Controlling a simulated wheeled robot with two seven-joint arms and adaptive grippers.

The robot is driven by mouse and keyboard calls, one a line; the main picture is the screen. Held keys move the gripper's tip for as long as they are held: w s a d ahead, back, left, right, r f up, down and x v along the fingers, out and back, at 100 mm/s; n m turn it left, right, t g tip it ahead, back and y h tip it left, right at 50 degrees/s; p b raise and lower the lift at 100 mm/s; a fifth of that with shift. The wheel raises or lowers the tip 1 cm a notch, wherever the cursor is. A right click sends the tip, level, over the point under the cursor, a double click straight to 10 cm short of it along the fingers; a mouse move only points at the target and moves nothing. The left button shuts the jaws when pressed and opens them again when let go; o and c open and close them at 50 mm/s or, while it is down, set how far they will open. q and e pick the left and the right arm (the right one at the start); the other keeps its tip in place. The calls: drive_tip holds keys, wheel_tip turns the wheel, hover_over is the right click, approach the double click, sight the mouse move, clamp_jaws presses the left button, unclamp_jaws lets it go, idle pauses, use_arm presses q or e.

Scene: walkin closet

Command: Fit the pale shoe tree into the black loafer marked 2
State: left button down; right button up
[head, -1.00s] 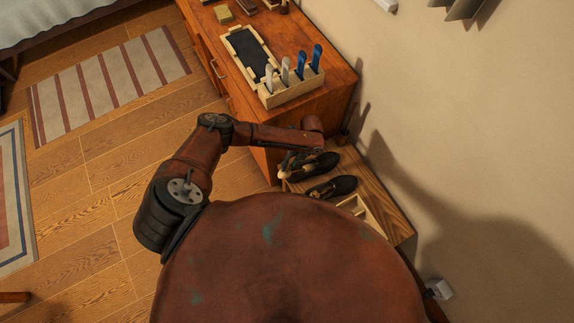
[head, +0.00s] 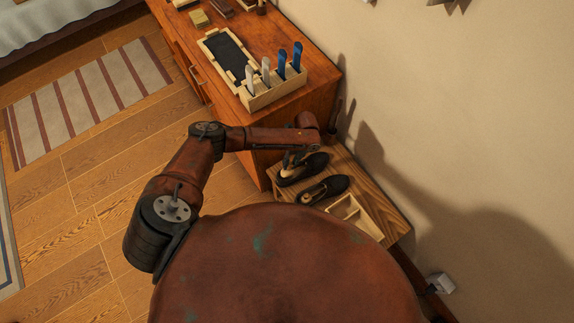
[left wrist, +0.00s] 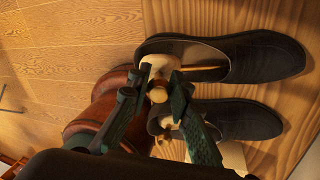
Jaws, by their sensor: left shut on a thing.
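Two black loafers lie side by side with their toes toward the wall: the far loafer (head: 315,163) and the near loafer (head: 333,186). In the left wrist view they are the upper loafer (left wrist: 268,56) and lower loafer (left wrist: 245,119). I cannot read a mark on either. The pale shoe tree (left wrist: 160,66) has its heel block at the far loafer's heel opening, and its rod runs inside. Whether it is fully seated I cannot tell. My left gripper (left wrist: 157,84), also in the head view (head: 291,158), is shut on its knob. My right gripper is not in view.
The loafers rest on a low wooden bench (head: 385,200) beside a pale divided box (head: 352,212). A wooden cabinet (head: 318,88) stands behind, bearing a holder (head: 275,93) with blue and white upright pieces. The wall is close on the right. Pale material shows in the near loafer's heel.

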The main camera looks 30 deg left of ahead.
use_arm(q)
drive_tip(key=shift+s+a+f+t+h+p, duration=0.15)
drive_tip(key=shift+f+t, duration=0.05)
drive_tip(key=shift+f, duration=0.25)
drive_tip(key=shift+s+a+f+t+h+p, duration=0.1)
drive_tip(key=shift+s+a+f+t, duration=0.1)
drive_tip(key=shift+f, duration=0.2)
drive_tip(key=shift+s+a+f+t+h+p, duration=0.1)
drive_tip(key=shift+s+f+t+h+p, duration=0.1)
drive_tip(key=shift+f, duration=0.25)
drive_tip(key=shift+s+a+f+t+h, duration=0.15)
drive_tip(key=shift+f+t+h, duration=0.1)
drive_tip(key=shift+f, duration=0.25)
drive_tip(key=shift+s+a+f+t+h, duration=0.15)
drive_tip(key=shift+f+t, duration=0.1)
drive_tip(key=shift+f, duration=0.25)
drive_tip(key=shift+d, duration=0.1)
drive_tip(key=c, duration=1.7)
unclamp_jaws()
drive_tip(key=shift+o, duration=0.8)
drive_tip(key=shift+f, duration=0.1)
drive_tip(key=o, duration=0.4)
drive_tip(key=shift+o, duration=0.2)
